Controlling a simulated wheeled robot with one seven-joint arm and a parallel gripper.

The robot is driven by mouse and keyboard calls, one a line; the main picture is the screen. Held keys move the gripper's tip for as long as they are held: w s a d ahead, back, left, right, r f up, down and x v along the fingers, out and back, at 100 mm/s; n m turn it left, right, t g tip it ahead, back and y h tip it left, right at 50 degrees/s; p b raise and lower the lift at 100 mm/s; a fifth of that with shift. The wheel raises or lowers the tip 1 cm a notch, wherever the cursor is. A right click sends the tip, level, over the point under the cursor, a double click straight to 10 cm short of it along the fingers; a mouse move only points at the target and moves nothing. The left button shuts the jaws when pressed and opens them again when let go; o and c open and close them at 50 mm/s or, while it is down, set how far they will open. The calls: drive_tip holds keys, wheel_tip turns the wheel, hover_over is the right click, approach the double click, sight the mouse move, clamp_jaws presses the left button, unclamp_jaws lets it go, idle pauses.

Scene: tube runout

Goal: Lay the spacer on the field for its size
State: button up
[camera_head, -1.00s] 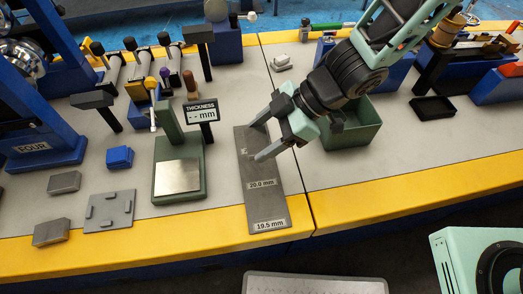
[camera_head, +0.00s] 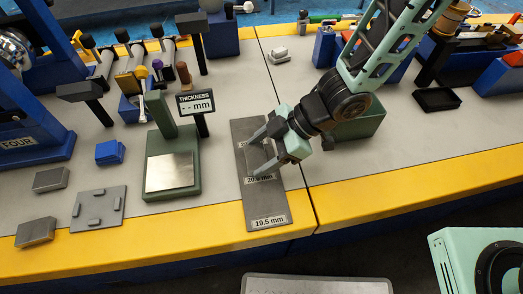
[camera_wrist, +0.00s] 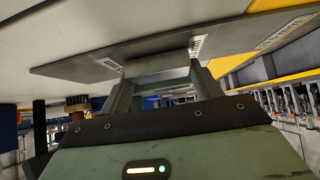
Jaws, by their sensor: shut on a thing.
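The dark grey field board (camera_head: 275,205) lies on the table with its long side pointing away from me. Its near label reads 19.5 mm; the middle label, 20.0 mm, is partly covered by my gripper. My gripper (camera_head: 258,153) is over the middle and far part of the board, its fingers pointing left. It is shut on the spacer, a flat grey piece (camera_wrist: 160,66) between the fingers in the wrist view. The spacer is hard to tell from the board in the head view, and I cannot tell whether it touches the board.
A green thickness gauge (camera_head: 158,196) with a bare metal plate stands left of the board; its display (camera_head: 196,104) shows dashes. Grey blocks (camera_head: 51,179), a blue block (camera_head: 109,152) and a pegged grey plate (camera_head: 97,208) lie further left.

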drive_tip(key=o, duration=1.5)
drive_tip(key=shift+f, duration=0.15)
drive_tip(key=shift+c, duration=0.2)
